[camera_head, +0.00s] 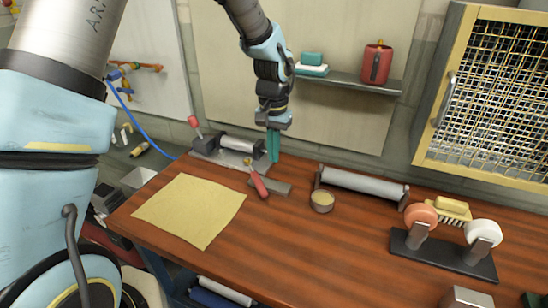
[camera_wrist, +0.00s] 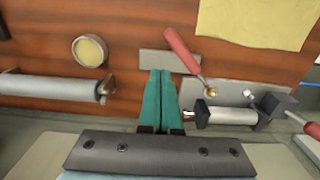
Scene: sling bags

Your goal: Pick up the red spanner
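A tool with a red handle (camera_head: 260,185) lies on the wooden workbench, and it is the only spanner-like red thing I can make out. In the wrist view its red handle (camera_wrist: 182,50) slants down right into a thin metal shaft over a metal plate, near a brass knob. I cannot make out a spanner jaw. My gripper (camera_head: 273,160) points down above the back of the bench, with its teal fingers together and nothing visible between them. In the wrist view the fingertips (camera_wrist: 161,72) appear left of the red handle, over a flat grey bar (camera_wrist: 158,61).
A metal device (camera_head: 235,150) with a red-knobbed lever stands behind the tool. A yellow sheet (camera_head: 190,210) lies left. A small round tin (camera_head: 322,201), a grey roller (camera_head: 362,186) and a two-wheeled stand (camera_head: 440,255) are right. The bench's front middle is clear.

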